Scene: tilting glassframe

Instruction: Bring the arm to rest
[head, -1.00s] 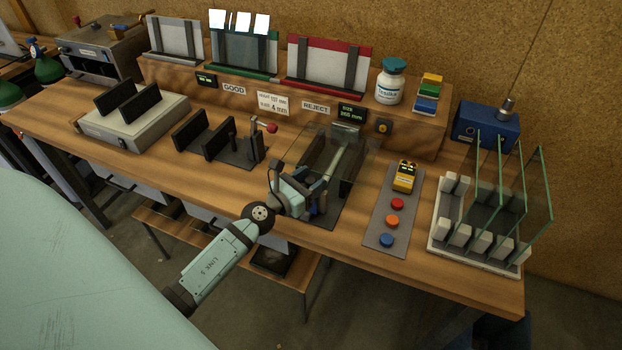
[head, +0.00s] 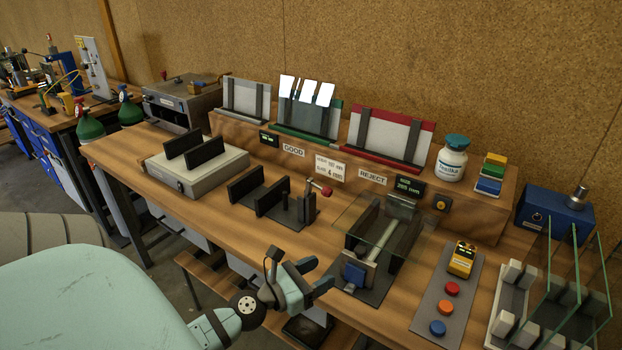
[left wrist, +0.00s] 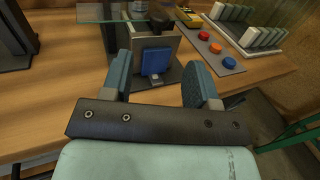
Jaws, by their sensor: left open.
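My left gripper (head: 312,280) is open and empty in front of the workbench's near edge. In the left wrist view its two fingers (left wrist: 158,82) stand wide apart with a gap between them. Beyond the fingertips is the glass tilting fixture (head: 383,243) with a blue block (head: 354,273) at its near end. The blue block also shows between the fingers in the left wrist view (left wrist: 154,61), apart from them. A clear glass pane (head: 352,213) lies over the fixture. My right gripper is out of view.
A button panel (head: 445,310) and a rack of upright glass panes (head: 512,305) stand to the right. A black-jawed stand (head: 275,205) and a grey box with black plates (head: 195,176) stand to the left. A raised shelf with GOOD and REJECT racks (head: 390,140) runs behind.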

